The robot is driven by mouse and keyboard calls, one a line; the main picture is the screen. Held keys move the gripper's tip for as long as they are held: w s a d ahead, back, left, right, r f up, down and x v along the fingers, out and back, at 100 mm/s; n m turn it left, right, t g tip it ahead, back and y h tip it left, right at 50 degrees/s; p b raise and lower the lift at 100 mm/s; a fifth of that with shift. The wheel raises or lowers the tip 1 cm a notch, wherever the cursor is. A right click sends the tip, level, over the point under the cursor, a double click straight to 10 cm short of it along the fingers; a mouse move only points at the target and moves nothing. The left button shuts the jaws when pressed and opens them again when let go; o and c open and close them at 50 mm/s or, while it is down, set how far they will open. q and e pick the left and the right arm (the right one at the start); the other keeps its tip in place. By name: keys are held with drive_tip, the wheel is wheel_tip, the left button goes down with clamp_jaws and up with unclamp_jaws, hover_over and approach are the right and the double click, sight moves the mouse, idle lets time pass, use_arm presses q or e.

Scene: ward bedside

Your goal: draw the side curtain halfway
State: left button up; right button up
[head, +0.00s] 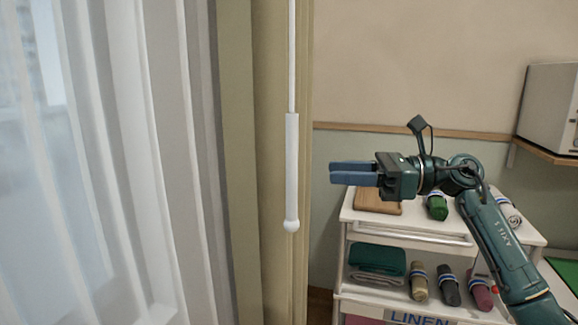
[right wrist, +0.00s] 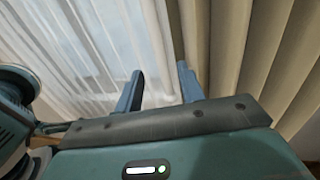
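The beige side curtain (head: 270,270) hangs in a narrow gathered bunch left of centre in the head view. In the right wrist view its folds (right wrist: 280,60) fill the right side. A thin white wand with a thicker white handle (head: 292,170) and a round end hangs upright in front of it. My right gripper (head: 334,173) is to the right of the handle, apart from it, fingers pointing left. In the right wrist view its two fingers (right wrist: 160,85) stand apart with nothing held between them. My left gripper is in neither view.
A white sheer curtain (head: 110,150) covers the window at the left. A white linen cart (head: 440,238) with rolled and folded cloths stands below and behind my right arm. A wall shelf (head: 548,147) holds a pale box (head: 548,105) at the right.

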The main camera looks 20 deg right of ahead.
drive_tip(key=p+x, duration=0.2)
drive_tip(key=x, duration=0.7)
drive_tip(key=shift+a, duration=0.15)
drive_tip(key=shift+c, duration=0.5)
clamp_jaws()
